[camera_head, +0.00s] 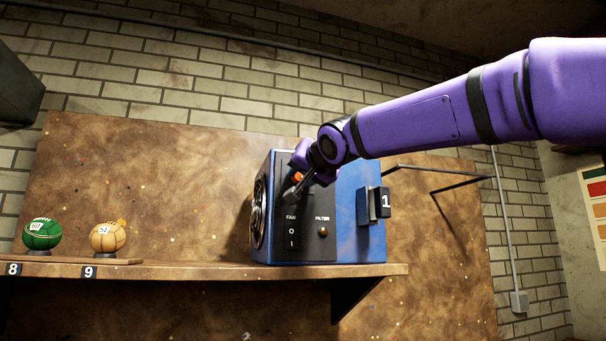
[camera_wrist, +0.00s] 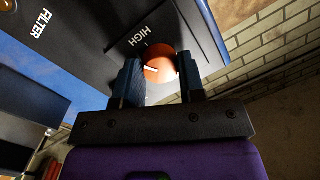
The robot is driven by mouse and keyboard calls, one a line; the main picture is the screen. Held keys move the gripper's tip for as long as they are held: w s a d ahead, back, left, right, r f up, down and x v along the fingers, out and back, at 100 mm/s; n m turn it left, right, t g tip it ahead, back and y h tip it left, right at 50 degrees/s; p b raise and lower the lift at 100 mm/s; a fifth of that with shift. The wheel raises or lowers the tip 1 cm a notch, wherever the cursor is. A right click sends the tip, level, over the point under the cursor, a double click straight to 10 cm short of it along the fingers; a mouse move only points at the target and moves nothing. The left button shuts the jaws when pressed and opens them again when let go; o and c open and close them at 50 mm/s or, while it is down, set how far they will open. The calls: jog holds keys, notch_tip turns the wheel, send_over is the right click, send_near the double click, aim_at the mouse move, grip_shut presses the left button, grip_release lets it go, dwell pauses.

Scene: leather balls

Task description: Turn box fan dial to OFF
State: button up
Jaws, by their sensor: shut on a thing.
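The blue box fan (camera_head: 345,205) stands on the shelf, with a black control panel (camera_head: 308,225) on its front. The panel carries a FAN rocker switch and the word FILTER above a small brown round part. In the wrist view the orange dial (camera_wrist: 160,64) has a white pointer line and sits beside the word HIGH. My gripper (camera_wrist: 161,80) is shut on the dial, one finger on each side of it. In the head view my gripper (camera_head: 298,185) is at the upper part of the panel and mostly hides the dial. An OFF mark is not visible.
The wooden shelf (camera_head: 220,271) holds a green ball (camera_head: 42,234) and a tan ball (camera_head: 107,237) at the left, on stands. A tag reading 1 (camera_head: 384,202) sticks out from the fan's right side. A brick wall is behind.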

jog(key=shift+s+a+f+n+t+h, duration=0.1)
jog(key=shift+n+t+h, duration=0.35)
jog(key=shift+n, duration=4.05)
jog(key=shift+w+a+r+n+t+h, duration=0.15)
jog(key=shift+n+h, duration=0.6)
jog(key=shift+n, duration=3.75)
jog(key=shift+s+a+f+n+t+h, duration=0.25)
jog(key=shift+n+h, duration=0.35)
jog(key=shift+n, duration=3.9)
jog(key=shift+w+d+n, duration=0.15)
jog(key=shift+d+n, duration=0.05)
jog(key=shift+n, duration=0.1)
jog(key=o, duration=0.9)
jog(key=shift+r, duration=0.1)
